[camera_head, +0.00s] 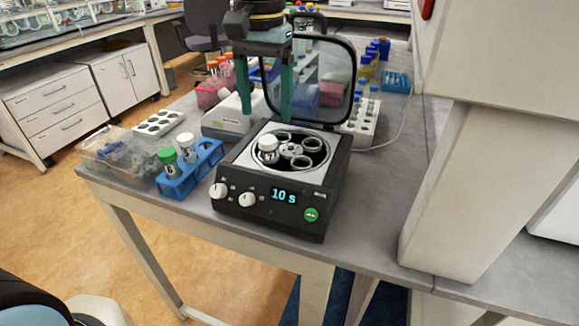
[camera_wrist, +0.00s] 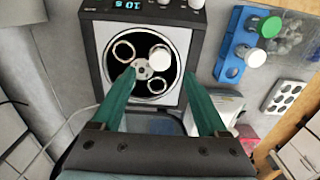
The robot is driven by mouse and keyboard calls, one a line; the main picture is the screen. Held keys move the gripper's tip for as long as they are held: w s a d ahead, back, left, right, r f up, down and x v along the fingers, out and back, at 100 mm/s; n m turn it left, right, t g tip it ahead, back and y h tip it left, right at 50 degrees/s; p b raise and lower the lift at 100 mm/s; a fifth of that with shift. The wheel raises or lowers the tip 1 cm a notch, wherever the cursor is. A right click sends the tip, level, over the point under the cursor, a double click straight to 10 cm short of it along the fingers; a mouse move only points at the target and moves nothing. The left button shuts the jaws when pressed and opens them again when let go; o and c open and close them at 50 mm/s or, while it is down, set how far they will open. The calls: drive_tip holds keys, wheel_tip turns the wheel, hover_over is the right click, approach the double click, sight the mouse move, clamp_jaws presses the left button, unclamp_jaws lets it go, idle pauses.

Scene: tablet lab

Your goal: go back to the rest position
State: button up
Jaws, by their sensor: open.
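My gripper (camera_head: 266,98) is open and empty, with two green fingers spread apart above the back of the centrifuge (camera_head: 268,219). In the wrist view my gripper (camera_wrist: 155,95) points at the centrifuge, its fingers on either side of the rotor. The centrifuge lid (camera_head: 335,75) stands open behind the rotor. One white-capped tube (camera_head: 268,148) sits in the rotor, at its left; other rotor holes look empty. The white-capped tube also shows in the wrist view (camera_wrist: 159,57). The display reads 10 s.
A blue rack (camera_head: 190,175) with a green-capped tube (camera_head: 168,160) and a white-capped tube (camera_head: 187,146) stands left of the centrifuge. A clear bin (camera_head: 112,152) and a white holed block (camera_head: 159,123) lie further left. Bottles and racks crowd behind. Bare bench lies right of the centrifuge.

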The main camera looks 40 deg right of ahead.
wheel_tip(320, 180, up, 5)
drive_tip(key=w+a+f+n, duration=0.1)
drive_tip(key=w+a+f, duration=0.1)
drive_tip(key=w+a, duration=0.2)
drive_tip(key=w+a+f+n, duration=0.2)
drive_tip(key=w+a+f, duration=0.1)
drive_tip(key=w+a, duration=0.1)
drive_tip(key=w+a+f+n, duration=0.1)
drive_tip(key=w+a+f, duration=0.2)
drive_tip(key=a, duration=0.3)
drive_tip(key=shift+w+a+n, duration=0.15)
drive_tip(key=shift+w+n, duration=0.25)
drive_tip(key=shift+w, duration=0.5)
drive_tip(key=a+f+n, duration=0.3)
drive_tip(key=a+f, duration=0.1)
drive_tip(key=a, duration=0.6)
drive_tip(key=w+a+f+n+t, duration=0.1)
drive_tip(key=a+f+n, duration=0.2)
drive_tip(key=a, duration=0.8)
drive_tip(key=shift+f+t, duration=0.3)
drive_tip(key=shift+f, duration=0.35)
